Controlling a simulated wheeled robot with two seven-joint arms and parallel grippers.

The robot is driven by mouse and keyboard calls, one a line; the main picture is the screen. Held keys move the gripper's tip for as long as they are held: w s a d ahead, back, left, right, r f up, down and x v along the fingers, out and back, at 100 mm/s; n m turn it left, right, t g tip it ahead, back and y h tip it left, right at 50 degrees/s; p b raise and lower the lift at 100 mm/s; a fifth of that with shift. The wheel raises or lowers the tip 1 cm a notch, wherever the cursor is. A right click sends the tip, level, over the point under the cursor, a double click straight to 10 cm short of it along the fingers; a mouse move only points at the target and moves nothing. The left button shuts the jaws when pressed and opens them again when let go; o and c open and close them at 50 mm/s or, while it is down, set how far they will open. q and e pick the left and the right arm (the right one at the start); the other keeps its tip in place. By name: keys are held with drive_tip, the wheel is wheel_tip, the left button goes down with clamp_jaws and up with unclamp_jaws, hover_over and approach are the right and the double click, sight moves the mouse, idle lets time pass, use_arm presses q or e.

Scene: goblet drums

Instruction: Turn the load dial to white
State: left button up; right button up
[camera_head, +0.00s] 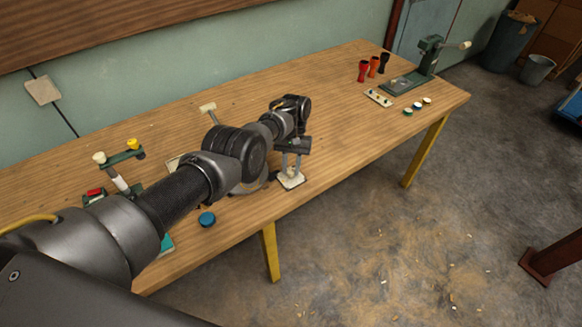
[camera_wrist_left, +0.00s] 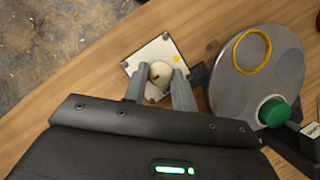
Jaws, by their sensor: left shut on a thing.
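The load dial is a cream round knob (camera_wrist_left: 160,73) with a small dark red mark. It sits on a white square plate (camera_wrist_left: 151,52) that has a yellow dot near its edge and small dark spots. In the head view the plate (camera_head: 291,183) lies near the table's front edge. My left gripper (camera_wrist_left: 160,82) is over the plate, its two grey fingers shut on the knob from either side. In the head view my left gripper (camera_head: 291,168) points down at the plate, and its fingers partly hide the knob. My right gripper is in neither view.
A grey disc (camera_wrist_left: 248,85) with a yellow ring and a green knob (camera_wrist_left: 274,112) is close beside the plate. A blue round piece (camera_head: 207,219) lies near the front edge. The table between is clear.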

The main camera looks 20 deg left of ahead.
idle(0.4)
use_arm(q)
drive_tip(key=o, duration=1)
